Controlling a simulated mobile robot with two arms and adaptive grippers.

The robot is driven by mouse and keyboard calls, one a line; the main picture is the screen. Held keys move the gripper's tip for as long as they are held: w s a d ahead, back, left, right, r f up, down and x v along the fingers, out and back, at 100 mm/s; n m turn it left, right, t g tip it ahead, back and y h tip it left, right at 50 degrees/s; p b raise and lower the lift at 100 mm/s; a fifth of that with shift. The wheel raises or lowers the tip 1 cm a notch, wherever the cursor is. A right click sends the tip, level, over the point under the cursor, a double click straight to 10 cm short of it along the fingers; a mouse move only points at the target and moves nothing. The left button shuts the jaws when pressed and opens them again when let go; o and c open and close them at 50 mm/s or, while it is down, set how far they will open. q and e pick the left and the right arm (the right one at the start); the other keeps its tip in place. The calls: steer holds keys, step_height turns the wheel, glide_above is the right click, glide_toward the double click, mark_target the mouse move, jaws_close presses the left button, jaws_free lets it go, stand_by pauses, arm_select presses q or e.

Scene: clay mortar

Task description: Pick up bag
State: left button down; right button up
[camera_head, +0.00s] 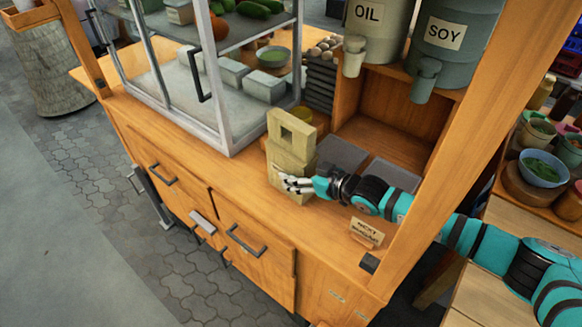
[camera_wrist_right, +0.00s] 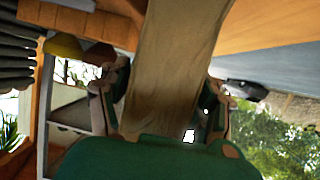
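A tan bag (camera_head: 290,145) with a square handle hole at its top stands upright on the wooden counter. My right gripper (camera_head: 298,184) is at the bag's lower front in the head view, its arm coming in from the right. In the right wrist view the bag (camera_wrist_right: 172,70) runs between the two fingers (camera_wrist_right: 163,90), one on each side. The fingers look spread, with small gaps to the bag's edges. The bag's lower part is partly hidden by the gripper. My left gripper is not in view.
A glass display case (camera_head: 225,75) stands close behind and left of the bag. Oil (camera_head: 375,30) and soy (camera_head: 450,45) dispensers are above the shelf at right. A small sign (camera_head: 367,233) stands near the counter's front edge, below my right arm. A wooden post rises at right.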

mark_target(302, 144)
steer(key=c, duration=0.7)
steer(key=shift+r, duration=0.15)
step_height(302, 144, up, 10)
steer(key=shift+f+b, duration=0.1)
steer(key=shift+b, duration=0.4)
